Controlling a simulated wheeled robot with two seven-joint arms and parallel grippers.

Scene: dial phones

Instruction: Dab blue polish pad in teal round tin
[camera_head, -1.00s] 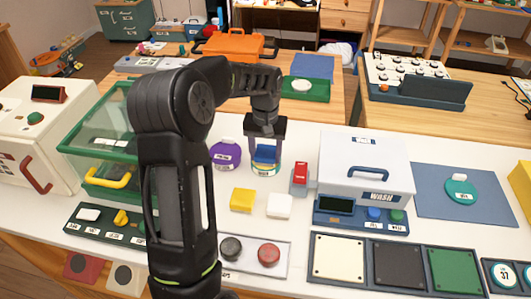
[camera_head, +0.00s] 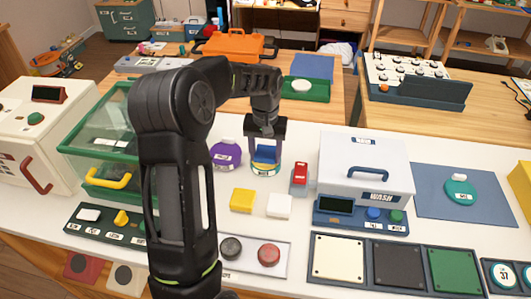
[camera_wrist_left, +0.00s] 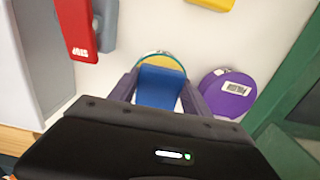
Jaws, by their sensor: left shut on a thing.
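My left gripper (camera_head: 266,143) points straight down and is shut on the blue polish pad (camera_head: 265,155). The pad also shows between the fingers in the left wrist view (camera_wrist_left: 158,86). A round tin (camera_head: 264,172) with a pale label stands right below the pad, and its teal rim shows in the wrist view (camera_wrist_left: 160,56). The pad overlaps the tin's opening; I cannot tell whether it touches the inside. A teal round piece with a label and a white top (camera_head: 460,190) lies on the blue mat at the right. My right gripper is not in view.
A purple round tin (camera_head: 225,155) stands just left of the teal-rimmed tin. A yellow block (camera_head: 242,200), a white block (camera_head: 279,206) and a red-topped switch (camera_head: 300,173) are nearby. The white WASH box (camera_head: 345,160) stands to the right, a green-framed glass case (camera_head: 100,140) to the left.

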